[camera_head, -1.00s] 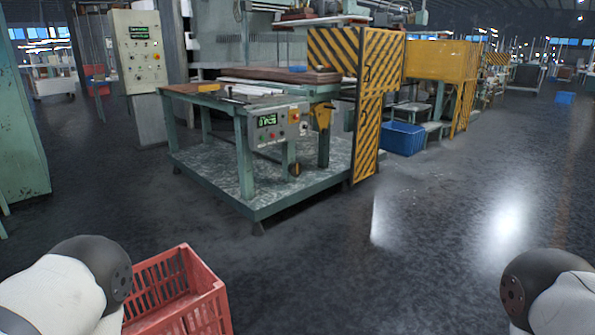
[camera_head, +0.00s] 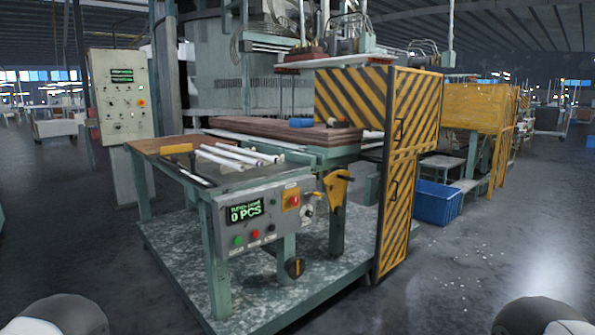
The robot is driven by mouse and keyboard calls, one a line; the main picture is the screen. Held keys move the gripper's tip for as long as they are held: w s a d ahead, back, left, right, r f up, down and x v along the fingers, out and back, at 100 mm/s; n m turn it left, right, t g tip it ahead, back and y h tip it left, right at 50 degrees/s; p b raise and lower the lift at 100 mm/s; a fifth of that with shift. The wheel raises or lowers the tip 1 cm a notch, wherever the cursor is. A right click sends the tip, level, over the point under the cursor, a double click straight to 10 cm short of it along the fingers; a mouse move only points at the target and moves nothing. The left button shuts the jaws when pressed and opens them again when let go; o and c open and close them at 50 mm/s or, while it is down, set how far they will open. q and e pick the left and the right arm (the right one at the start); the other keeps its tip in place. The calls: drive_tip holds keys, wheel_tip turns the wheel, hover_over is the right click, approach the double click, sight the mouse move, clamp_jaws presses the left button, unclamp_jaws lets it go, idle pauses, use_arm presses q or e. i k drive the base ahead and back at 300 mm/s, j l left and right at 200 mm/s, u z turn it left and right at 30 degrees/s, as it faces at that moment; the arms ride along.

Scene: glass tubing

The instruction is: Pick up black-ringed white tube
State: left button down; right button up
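Several white tubes (camera_head: 236,156) lie side by side on the dark top of the green machine table. From here I cannot tell which of them has a black ring. Dark marks show near some tube ends, but they are too small to make out. My left and right grippers are not in view. Only rounded dark parts of my arms show at the bottom left and bottom right corners, well short of the table.
The machine table stands on a speckled platform (camera_head: 265,275). A control box (camera_head: 257,218) juts from its front. A yellow-and-black striped guard (camera_head: 398,170) stands at its right. A hammer-like tool (camera_head: 190,160) lies left of the tubes. The floor at right is open.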

sight(273, 159)
drive_tip(key=i+l+u, duration=0.1)
drive_tip(key=i+u, duration=0.3)
drive_tip(key=i, duration=0.5)
